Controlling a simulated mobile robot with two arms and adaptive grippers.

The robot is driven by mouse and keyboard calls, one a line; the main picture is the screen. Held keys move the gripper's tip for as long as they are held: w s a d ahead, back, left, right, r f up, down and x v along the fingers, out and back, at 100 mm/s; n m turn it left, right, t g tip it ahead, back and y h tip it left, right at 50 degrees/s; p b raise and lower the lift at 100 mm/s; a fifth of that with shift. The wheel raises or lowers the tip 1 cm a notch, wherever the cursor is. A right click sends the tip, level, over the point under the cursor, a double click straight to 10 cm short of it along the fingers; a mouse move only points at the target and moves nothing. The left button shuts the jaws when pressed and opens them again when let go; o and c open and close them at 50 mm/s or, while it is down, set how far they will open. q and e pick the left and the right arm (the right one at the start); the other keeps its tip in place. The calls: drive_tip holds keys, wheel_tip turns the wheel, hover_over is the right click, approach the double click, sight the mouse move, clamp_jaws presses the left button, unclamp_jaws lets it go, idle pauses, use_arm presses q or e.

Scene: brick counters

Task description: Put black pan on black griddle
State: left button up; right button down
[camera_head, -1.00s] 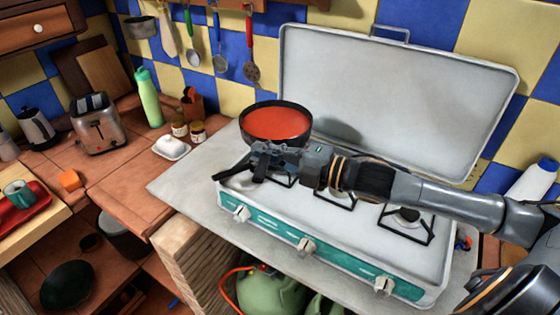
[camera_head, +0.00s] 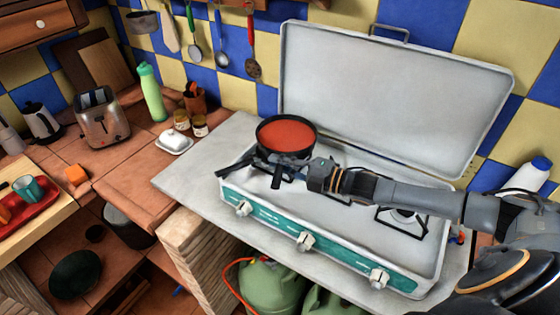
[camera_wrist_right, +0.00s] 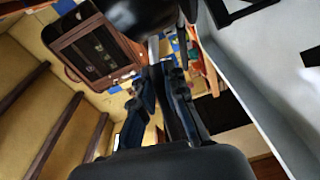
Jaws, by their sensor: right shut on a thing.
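The black pan (camera_head: 286,135) has an orange-red inside and is level over the left burner of the camp stove (camera_head: 330,225). My right gripper (camera_head: 287,172) is shut on the pan's handle, on the near side of the pan. In the right wrist view, the gripper (camera_wrist_right: 162,70) points at the dark underside of the pan (camera_wrist_right: 140,14). Black wire grates sit on the stove; the right one (camera_head: 402,219) shows bare. The left grate is mostly hidden by the pan and gripper, so I cannot tell whether the pan touches it. My left gripper is not in view.
The stove's raised lid (camera_head: 395,95) stands behind the pan. A white butter dish (camera_head: 174,142), jars (camera_head: 190,123), green bottle (camera_head: 152,92) and toaster (camera_head: 102,118) stand on the tiled counter to the left. Utensils hang on the wall. A green gas bottle (camera_head: 268,290) is below.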

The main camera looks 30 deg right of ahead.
drive_tip(key=shift+r, duration=0.15)
drive_tip(key=shift+f, duration=0.25)
drive_tip(key=c, duration=1.4)
unclamp_jaws()
drive_tip(key=shift+f, duration=0.15)
drive_tip(key=shift+s, duration=0.1)
drive_tip(key=shift+r, duration=0.55)
drive_tip(key=v, duration=1.2)
drive_tip(key=shift+f, duration=0.25)
